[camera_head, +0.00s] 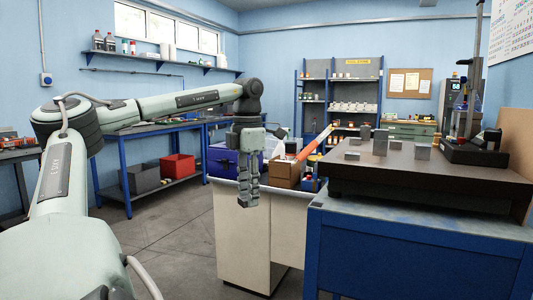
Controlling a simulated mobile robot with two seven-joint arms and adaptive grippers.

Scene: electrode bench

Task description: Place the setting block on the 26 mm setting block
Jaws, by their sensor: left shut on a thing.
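My left gripper (248,197) hangs pointing down in front of the white cabinet, left of the dark surface plate (440,180). Its fingers are shut on a small grey thing that looks like a setting block; the fingers hide most of it. Several grey setting blocks stand upright on the plate: a larger one (380,142), one at the right (422,148), a small one at the back (365,132) and a low one at the front (352,155). I cannot tell which is the 26 mm block. The held thing is clear of the plate. My right gripper is out of view.
A height gauge stand (474,150) rises at the plate's right. The plate rests on a blue bench (400,255). Left of it, the white cabinet (240,240) carries a cardboard box (284,172) and a blue bin (228,162). The air above the plate's front left is clear.

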